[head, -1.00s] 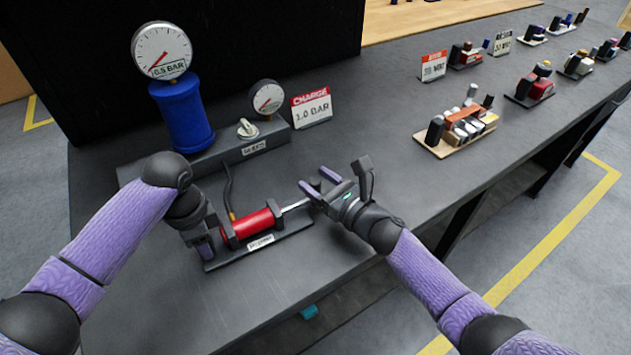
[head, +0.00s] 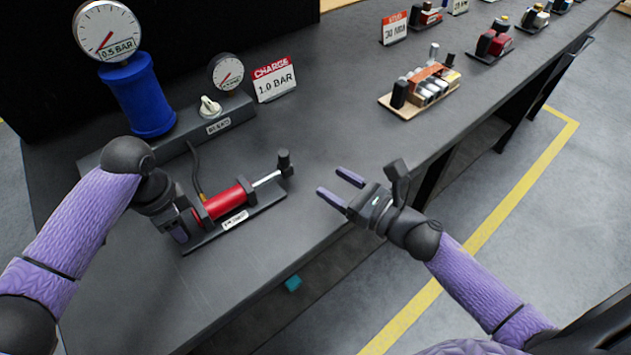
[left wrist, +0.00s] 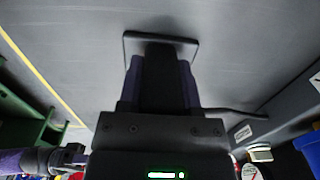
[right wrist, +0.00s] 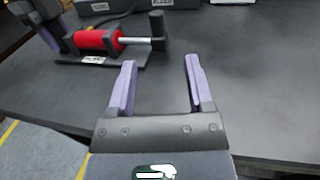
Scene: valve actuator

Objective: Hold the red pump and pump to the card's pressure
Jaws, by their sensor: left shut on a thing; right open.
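The red pump (head: 226,203) lies on its dark base on the bench, its metal rod (head: 266,179) out to the right and ending in a black handle (head: 284,162). My left gripper (head: 184,226) is shut on the pump's left end. My right gripper (head: 341,183) is open and empty, to the right of the handle and apart from it. The right wrist view also shows the pump (right wrist: 98,41) and handle (right wrist: 157,30) beyond the fingers. The card (head: 273,79) reads "CHARGE 1.0 BAR". The small gauge (head: 227,72) stands beside it; its exact reading is too small to tell.
A blue cylinder (head: 140,95) carries a large gauge (head: 107,32) marked 0.5 BAR. A white knob (head: 210,106) sits on the block in front. A hose (head: 196,170) runs to the pump. The bench between is clear.

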